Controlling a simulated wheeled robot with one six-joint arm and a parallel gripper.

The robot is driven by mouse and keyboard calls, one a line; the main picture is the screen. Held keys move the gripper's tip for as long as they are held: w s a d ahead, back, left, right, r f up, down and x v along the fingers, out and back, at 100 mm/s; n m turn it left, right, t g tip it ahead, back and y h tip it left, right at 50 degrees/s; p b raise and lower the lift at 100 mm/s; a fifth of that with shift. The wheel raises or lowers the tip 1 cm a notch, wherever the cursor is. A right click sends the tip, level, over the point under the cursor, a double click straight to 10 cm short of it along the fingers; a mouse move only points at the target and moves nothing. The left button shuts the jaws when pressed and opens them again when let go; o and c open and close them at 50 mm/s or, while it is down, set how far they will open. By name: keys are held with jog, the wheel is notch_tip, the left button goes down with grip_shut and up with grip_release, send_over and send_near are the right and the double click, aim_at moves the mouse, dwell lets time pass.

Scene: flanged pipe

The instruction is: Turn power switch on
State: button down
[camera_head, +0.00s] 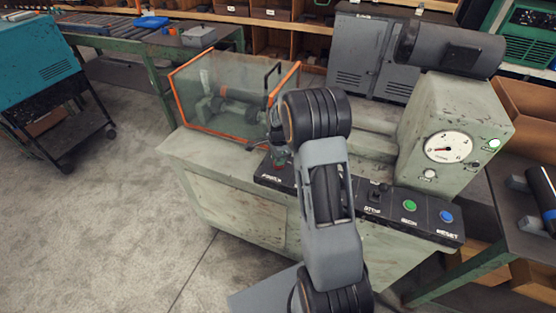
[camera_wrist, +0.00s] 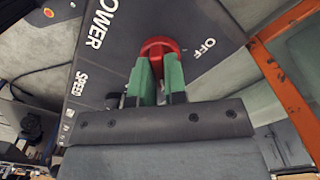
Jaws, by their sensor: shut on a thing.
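The red power switch knob (camera_wrist: 160,46) sits on the black control panel (camera_wrist: 215,22) in the wrist view, with POWER lettered to one side and OFF to the other. My gripper (camera_wrist: 160,72) has its two green fingers at the knob, shut on it. The knob's exact setting is partly hidden by the fingers. In the head view my gripper (camera_head: 278,150) is at the left end of the panel (camera_head: 425,222), largely behind my own arm. A bit of red shows below it there.
An orange-framed clear guard (camera_head: 235,95) stands behind and left of the panel. A gauge (camera_head: 448,147), a green button (camera_head: 409,205) and a blue button (camera_head: 446,216) are to the right. Open floor (camera_head: 120,180) lies at left.

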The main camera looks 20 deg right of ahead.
jog(key=shift+m, duration=0.4)
jog(key=c, duration=1.2)
grip_release()
jog(key=shift+o, duration=0.2)
notch_tip(320, 180, up, 14)
